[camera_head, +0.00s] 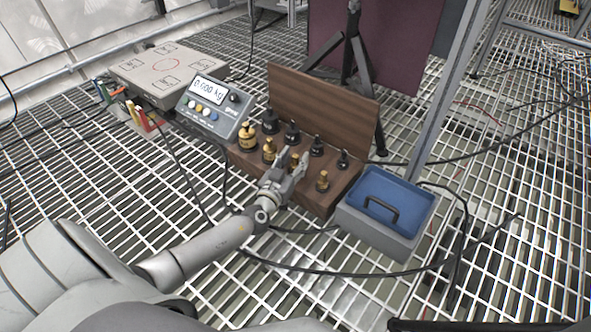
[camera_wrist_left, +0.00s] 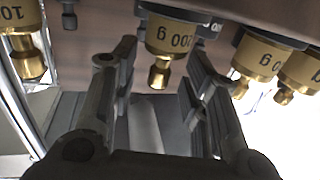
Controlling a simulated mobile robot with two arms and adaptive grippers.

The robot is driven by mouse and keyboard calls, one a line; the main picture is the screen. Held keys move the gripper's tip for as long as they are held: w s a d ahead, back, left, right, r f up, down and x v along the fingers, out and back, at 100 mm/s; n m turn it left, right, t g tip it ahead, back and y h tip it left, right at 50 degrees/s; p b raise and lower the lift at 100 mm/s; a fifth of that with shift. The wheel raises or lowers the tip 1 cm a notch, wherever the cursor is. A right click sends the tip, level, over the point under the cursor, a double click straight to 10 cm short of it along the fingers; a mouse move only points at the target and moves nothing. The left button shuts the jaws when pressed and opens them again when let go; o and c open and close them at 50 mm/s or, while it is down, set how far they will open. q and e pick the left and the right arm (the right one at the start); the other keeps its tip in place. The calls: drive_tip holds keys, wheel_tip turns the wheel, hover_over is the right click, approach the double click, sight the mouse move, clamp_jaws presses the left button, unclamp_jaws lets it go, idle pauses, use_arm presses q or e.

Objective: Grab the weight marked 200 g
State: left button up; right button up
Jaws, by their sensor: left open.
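The brass weight marked 200 g (camera_wrist_left: 172,38) shows upside down at the top middle of the left wrist view, knob pointing down. In the head view it seems to be the third brass weight (camera_head: 295,158) of the front row, partly hidden by my fingers. My left gripper (camera_head: 291,163) is open at the front of the wooden weight box (camera_head: 240,160). In the wrist view its fingers (camera_wrist_left: 164,68) lie on either side of the 200 g weight's knob, with gaps on both sides. My right gripper is not in view.
Other brass weights stand close on both sides, one marked 10-something (camera_wrist_left: 22,42). Black weights (camera_head: 317,146) stand behind, before the raised lid (camera_head: 325,100). A scale display (camera_head: 214,105) is left, a blue-topped case (camera_head: 390,205) right. Cables cross the grating.

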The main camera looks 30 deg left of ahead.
use_arm(q)
drive_tip(key=shift+w, duration=0.6)
drive_tip(key=shift+r, duration=0.1)
clamp_jaws()
drive_tip(key=shift+r, duration=0.1)
